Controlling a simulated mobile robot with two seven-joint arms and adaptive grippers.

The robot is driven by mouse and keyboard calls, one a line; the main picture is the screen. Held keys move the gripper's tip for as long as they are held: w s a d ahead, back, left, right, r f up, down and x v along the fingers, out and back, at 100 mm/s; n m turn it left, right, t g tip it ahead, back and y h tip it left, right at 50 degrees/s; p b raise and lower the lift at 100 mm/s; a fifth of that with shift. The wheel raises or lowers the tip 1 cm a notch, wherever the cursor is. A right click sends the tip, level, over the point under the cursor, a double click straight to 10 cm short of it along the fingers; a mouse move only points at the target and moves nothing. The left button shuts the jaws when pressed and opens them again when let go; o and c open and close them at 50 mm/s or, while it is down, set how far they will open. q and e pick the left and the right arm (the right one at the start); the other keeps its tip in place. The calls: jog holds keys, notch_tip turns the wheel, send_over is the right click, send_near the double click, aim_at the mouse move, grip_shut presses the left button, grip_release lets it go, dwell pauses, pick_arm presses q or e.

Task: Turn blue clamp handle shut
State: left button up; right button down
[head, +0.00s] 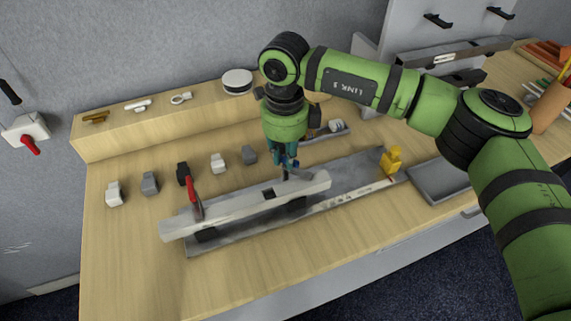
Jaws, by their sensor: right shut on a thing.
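A long pale bar (240,206) lies along a grey metal base plate (345,180) on the wooden table. My right gripper (285,168) points down at the bar's right half and is shut. Dark blue-teal shapes show between and around its fingers; this fits the blue clamp handle held in the jaws, but the fingers hide most of it and its angle is hard to tell. A red clamp handle (191,190) stands nearly upright at the bar's left part. My left gripper is not in view.
A yellow block (391,161) stands at the plate's right end, beside a grey tray (440,180). Several small grey, white and black blocks stand behind the bar at left. A raised wooden shelf (140,130) runs along the back. The table's front left is clear.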

aim_at(284, 158)
jog(key=m+b, duration=0.4)
jog(key=shift+a+f+m, duration=0.1)
jog(key=shift+f+m, duration=0.1)
jog(key=shift+m, duration=0.1)
jog(key=shift+w+r+m+b, duration=0.1)
jog(key=shift+r+m+b, duration=0.1)
jog(key=shift+m+b, duration=1.55)
jog(key=shift+m, duration=0.35)
jog(key=c, duration=1.1)
grip_release()
jog(key=shift+c, duration=0.2)
jog(key=shift+r, duration=0.1)
notch_tip(284, 158, up, 12)
